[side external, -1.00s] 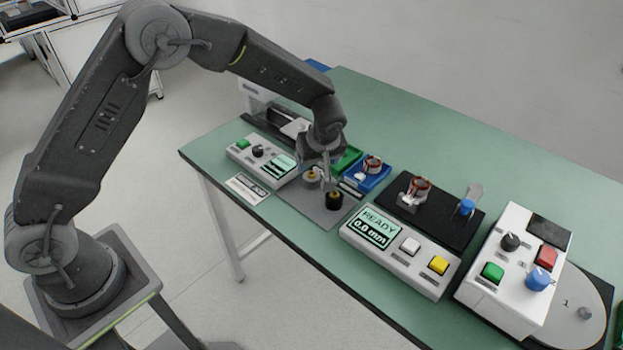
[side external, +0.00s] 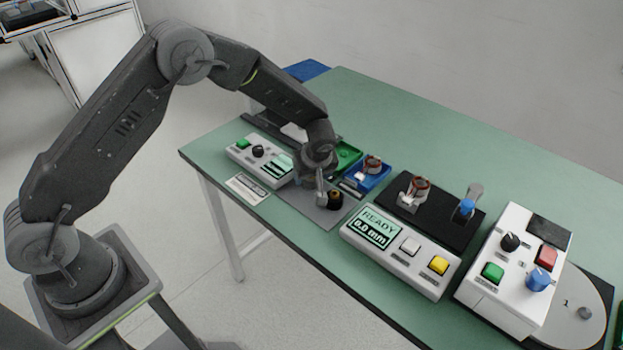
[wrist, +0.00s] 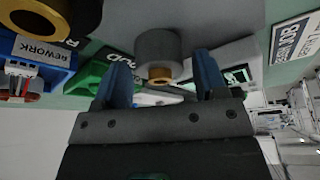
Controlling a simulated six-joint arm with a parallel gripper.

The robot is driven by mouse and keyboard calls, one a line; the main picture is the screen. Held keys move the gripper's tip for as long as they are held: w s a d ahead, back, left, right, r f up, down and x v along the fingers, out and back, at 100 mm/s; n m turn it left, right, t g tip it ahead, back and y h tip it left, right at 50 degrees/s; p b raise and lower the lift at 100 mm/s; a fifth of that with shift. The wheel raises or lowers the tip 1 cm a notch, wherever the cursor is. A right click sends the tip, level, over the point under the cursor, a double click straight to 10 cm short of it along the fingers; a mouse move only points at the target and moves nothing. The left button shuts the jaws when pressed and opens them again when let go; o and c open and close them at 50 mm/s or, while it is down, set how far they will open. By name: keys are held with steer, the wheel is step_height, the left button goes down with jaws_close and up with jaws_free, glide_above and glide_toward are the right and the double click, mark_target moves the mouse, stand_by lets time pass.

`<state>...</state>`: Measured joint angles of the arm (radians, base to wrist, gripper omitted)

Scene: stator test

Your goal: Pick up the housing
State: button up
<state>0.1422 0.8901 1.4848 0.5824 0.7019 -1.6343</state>
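A grey cylindrical housing (wrist: 157,45) with a brass-coloured centre shows in the wrist view, between and just beyond my finger tips. My gripper (wrist: 163,68) is open, with a visible gap between each blue-grey finger and the housing in this view. In the side view my gripper (side external: 320,194) is low over the grey mat, and it hides the grey housing. A black cylindrical part (side external: 335,200) with a brass-coloured centre stands close to the right of my gripper. It also shows cut off at the top left of the wrist view (wrist: 82,14).
A green tray (side external: 349,153) and a blue tray (side external: 381,177), the latter holding a copper-wound part (side external: 372,164), stand behind my gripper. A control box (side external: 240,151) is to the left. A READY panel (side external: 399,262) and black fixture plate (side external: 446,225) are to the right.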

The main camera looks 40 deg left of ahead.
steer(key=c, duration=0.8)
steer(key=shift+r, duration=0.15)
steer(key=shift+r, duration=0.25)
steer(key=r, duration=0.4)
steer(key=shift+a, duration=0.2)
steer(key=s+a+r, duration=0.5)
steer(key=a+r, duration=0.1)
steer(key=a, duration=0.4)
steer(key=w+a+m+h, duration=0.1)
steer(key=w+a+m, duration=0.1)
steer(key=w, duration=0.4)
steer(key=w+a+m+t+h, duration=0.1)
steer(key=w+a+m, duration=0.1)
steer(key=w+m, duration=0.2)
steer(key=w+a+f+m+t, duration=0.1)
steer(key=w+a+m, duration=0.1)
steer(key=w, duration=0.6)
steer(key=shift+w+a+m+h, duration=0.2)
steer(key=shift+w+m+h, duration=0.2)
steer(key=shift+m, duration=0.1)
